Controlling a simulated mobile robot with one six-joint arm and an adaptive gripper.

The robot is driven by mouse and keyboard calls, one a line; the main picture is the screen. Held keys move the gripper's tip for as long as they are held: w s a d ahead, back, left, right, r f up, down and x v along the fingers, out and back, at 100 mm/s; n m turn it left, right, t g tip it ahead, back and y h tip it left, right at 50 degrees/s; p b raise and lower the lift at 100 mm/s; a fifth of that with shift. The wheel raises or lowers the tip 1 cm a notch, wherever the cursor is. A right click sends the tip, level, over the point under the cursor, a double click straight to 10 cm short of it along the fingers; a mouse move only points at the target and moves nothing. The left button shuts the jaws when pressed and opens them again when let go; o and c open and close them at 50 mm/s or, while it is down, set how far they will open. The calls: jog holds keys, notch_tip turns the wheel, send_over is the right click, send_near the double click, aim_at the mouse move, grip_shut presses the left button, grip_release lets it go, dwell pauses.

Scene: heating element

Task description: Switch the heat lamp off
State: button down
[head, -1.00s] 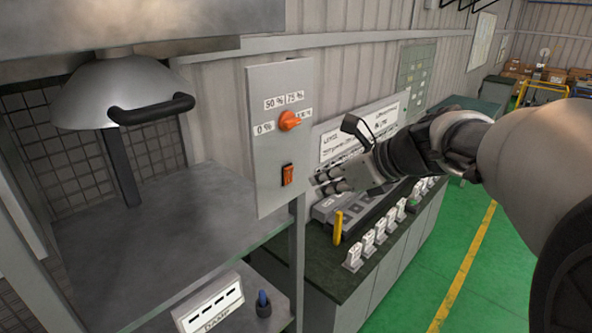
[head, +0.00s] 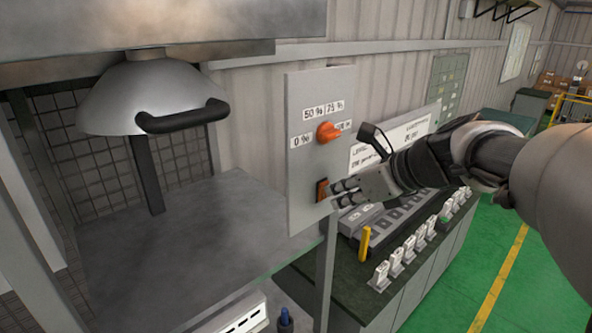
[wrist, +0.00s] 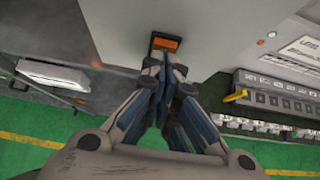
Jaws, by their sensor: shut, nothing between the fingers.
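The heat lamp (head: 150,88) is a grey metal dome with a black handle, hanging at the left over a grey bench. Its grey control panel (head: 303,205) stands to the right of it. The panel carries an orange dial (head: 327,132) with percent labels and, below it, an orange-red rocker switch (head: 321,189), which also shows in the wrist view (wrist: 165,43). My gripper (head: 336,194) is shut and empty, its fingertips (wrist: 164,58) right at the switch. I cannot tell whether they touch it. The fingers partly cover the switch.
A dark counter (head: 350,281) with grey devices, a yellow post (head: 365,244) and several white holders stands right of the panel. A white box (head: 240,318) and a blue-topped item (head: 285,318) sit low under the bench. Green floor is open at the right.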

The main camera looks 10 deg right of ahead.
jog(key=r+p, duration=0.1)
jog(key=p, duration=0.1)
jog(key=shift+w+a+p, duration=0.15)
jog(key=shift+p, duration=0.2)
jog(key=shift+w+f+g, duration=0.15)
jog(key=shift+f+g, duration=0.1)
jog(key=shift+g, duration=0.05)
jog(key=shift+r, duration=0.15)
jog(key=shift+r+p, duration=0.7)
jog(key=shift+p, duration=0.15)
